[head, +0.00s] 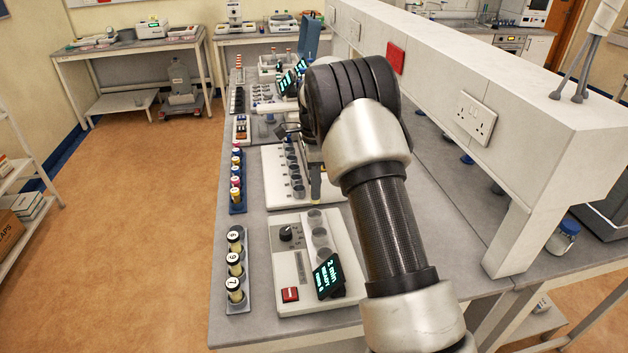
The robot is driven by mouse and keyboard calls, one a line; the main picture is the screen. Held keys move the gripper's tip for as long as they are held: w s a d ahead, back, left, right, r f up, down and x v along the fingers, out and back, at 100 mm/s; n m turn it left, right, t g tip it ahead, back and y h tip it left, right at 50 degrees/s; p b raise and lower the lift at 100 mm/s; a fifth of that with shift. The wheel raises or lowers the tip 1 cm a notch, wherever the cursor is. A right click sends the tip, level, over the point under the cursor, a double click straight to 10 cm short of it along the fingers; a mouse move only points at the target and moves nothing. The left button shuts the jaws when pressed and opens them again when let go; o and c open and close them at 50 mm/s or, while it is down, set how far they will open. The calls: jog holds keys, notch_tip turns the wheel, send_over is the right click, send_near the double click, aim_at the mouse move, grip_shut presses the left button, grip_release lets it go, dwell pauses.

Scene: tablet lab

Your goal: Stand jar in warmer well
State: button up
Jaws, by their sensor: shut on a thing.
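My gripper (312,160) is mostly hidden behind my own wrist, over the middle of the bench. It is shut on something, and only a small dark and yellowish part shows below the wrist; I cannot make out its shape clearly. The white device (284,262) at the near end of the bench, apparently the warmer, has a dark dial, a red switch and a lit display (328,276) reading "2 min READY". A row of round grey wells (320,236) runs along its right side, nearer me than my gripper. Jars with white numbered lids, 6, 9 and 7 (234,262), stand in a rack left of it.
A blue rack (237,182) of coloured-capped vials stands at the bench's left edge. A white tray (275,180) with several cups lies beyond the warmer. A white raised ledge (440,100) runs along the right. A blue-lidded jar (563,238) stands at the far right.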

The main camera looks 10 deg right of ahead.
aim_at(314, 202)
jog(key=shift+w+f+m, duration=0.25)
jog(key=shift+w+m, duration=0.2)
jog(key=shift+m, duration=0.25)
jog(key=shift+f+b, duration=0.85)
jog(key=shift+f, duration=2.4)
jog(key=shift+f+b, duration=0.4)
jog(key=shift+f, duration=0.2)
jog(key=o, duration=1.1)
notch_tip(314, 202, up, 16)
jog(key=shift+b, duration=0.35)
jog(key=shift+r, duration=0.7)
